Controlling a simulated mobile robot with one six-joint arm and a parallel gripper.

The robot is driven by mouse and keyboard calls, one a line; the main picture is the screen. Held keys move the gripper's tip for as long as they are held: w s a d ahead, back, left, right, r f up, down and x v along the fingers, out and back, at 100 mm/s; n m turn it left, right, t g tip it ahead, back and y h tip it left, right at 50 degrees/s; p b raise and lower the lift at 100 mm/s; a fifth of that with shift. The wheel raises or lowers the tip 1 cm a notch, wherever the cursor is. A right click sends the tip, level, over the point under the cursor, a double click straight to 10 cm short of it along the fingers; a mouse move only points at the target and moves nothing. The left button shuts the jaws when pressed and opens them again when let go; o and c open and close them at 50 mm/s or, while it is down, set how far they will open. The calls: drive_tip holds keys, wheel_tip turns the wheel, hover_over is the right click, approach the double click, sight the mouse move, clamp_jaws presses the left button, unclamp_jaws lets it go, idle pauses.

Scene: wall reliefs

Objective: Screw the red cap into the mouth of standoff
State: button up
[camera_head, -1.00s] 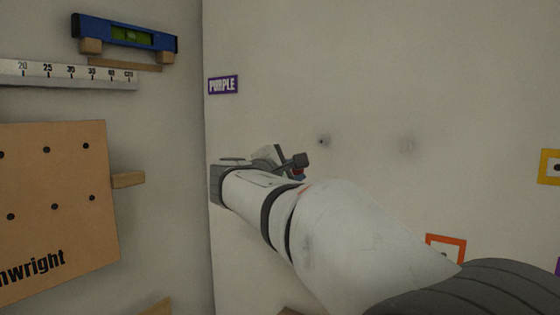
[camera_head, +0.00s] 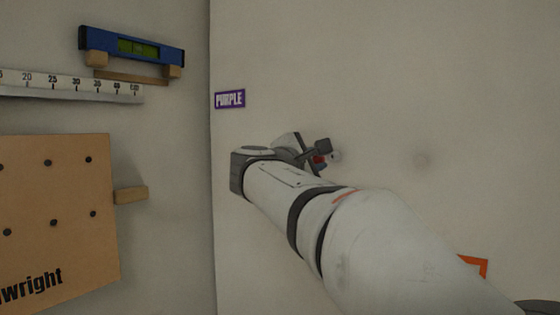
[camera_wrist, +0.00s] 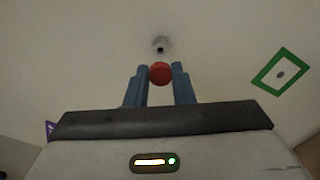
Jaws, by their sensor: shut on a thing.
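The red cap (camera_wrist: 160,73) is between the two blue fingertips of my gripper (camera_wrist: 160,84) in the wrist view, and the gripper is shut on it. In the head view the red cap (camera_head: 319,160) shows as a small red patch by my gripper (camera_head: 322,156), partly hidden by the fingers. The standoff (camera_wrist: 160,45) is a small pale round piece with a dark mouth on the wall, just beyond the cap in the wrist view. In the head view the standoff (camera_head: 335,156) is close to the right of the cap. I cannot tell whether cap and standoff touch.
A green square frame (camera_wrist: 280,72) is on the wall to the right in the wrist view. In the head view a purple label (camera_head: 230,98), a blue spirit level (camera_head: 132,46), a ruler (camera_head: 70,85) and a pegboard (camera_head: 60,215) are to the left. An orange frame (camera_head: 474,265) is lower right.

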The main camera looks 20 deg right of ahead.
sight(318, 159)
drive_tip(key=shift+x, duration=1.7)
drive_tip(key=shift+w+d, duration=0.4)
drive_tip(key=shift+d, duration=0.25)
idle(1.1)
drive_tip(key=o, duration=1)
drive_tip(key=shift+b+v, duration=0.95)
drive_tip(key=shift+v, duration=2.95)
